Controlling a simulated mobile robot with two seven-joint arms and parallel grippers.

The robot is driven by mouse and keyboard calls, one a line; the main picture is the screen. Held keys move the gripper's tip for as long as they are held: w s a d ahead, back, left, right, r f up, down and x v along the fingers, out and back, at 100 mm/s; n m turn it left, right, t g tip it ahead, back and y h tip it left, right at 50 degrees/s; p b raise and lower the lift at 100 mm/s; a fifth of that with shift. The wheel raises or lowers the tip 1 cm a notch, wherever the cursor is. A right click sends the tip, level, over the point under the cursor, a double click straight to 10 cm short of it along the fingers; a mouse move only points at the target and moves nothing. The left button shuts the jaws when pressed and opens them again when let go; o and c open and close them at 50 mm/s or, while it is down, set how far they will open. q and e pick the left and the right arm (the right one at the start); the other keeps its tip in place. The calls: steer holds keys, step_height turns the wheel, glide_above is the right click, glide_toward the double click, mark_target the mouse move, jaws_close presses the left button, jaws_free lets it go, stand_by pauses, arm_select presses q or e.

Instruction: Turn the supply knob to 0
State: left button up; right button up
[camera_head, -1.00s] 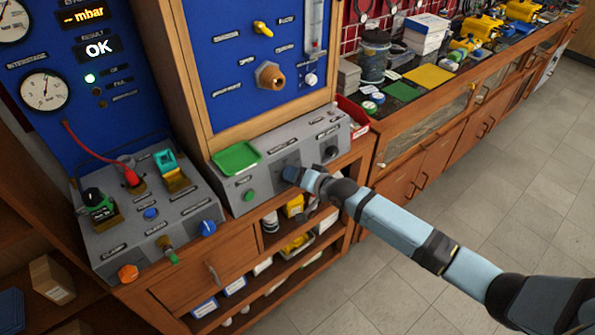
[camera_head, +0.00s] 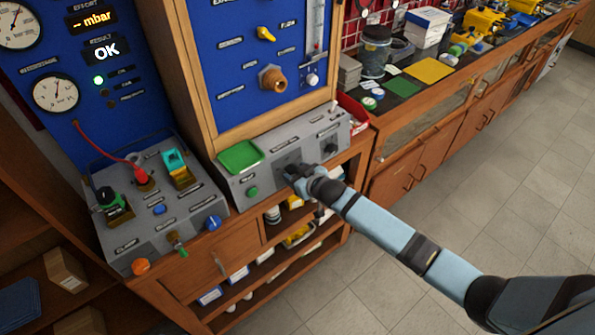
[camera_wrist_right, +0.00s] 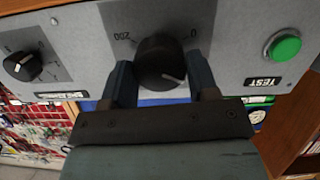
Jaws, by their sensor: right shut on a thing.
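The supply knob (camera_wrist_right: 160,62) is black and round, on the grey front panel, with a pale pointer line. In the right wrist view, which is upside down, the labels 200 and 0 stand above it at left and right. The pointer line aims toward the lower right, away from the 0. My right gripper (camera_wrist_right: 162,85) has one finger on each side of the knob and is shut on it. In the head view my right gripper (camera_head: 294,172) is at the front panel (camera_head: 232,189) and hides the knob. My left gripper is not in view.
A green button (camera_wrist_right: 284,46) sits beside the knob, and another black knob (camera_wrist_right: 22,64) is on its other side. A green tray (camera_head: 240,157) lies on top of the panel box. Shelves with boxes are below.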

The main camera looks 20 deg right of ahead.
steer(key=shift+a+n+h, duration=0.1)
steer(key=shift+n+h, duration=0.2)
steer(key=shift+n, duration=0.9)
steer(key=shift+f+n+t+h, duration=0.15)
steer(key=shift+n+t+h, duration=0.2)
steer(key=shift+n, duration=0.85)
steer(key=n+t+b, duration=0.1)
steer(key=n, duration=0.2)
steer(key=shift+s+a+f+h, duration=0.1)
steer(key=shift+h, duration=0.15)
steer(key=shift+n+b, duration=0.4)
steer(key=shift+n, duration=0.9)
steer(key=o, duration=0.9)
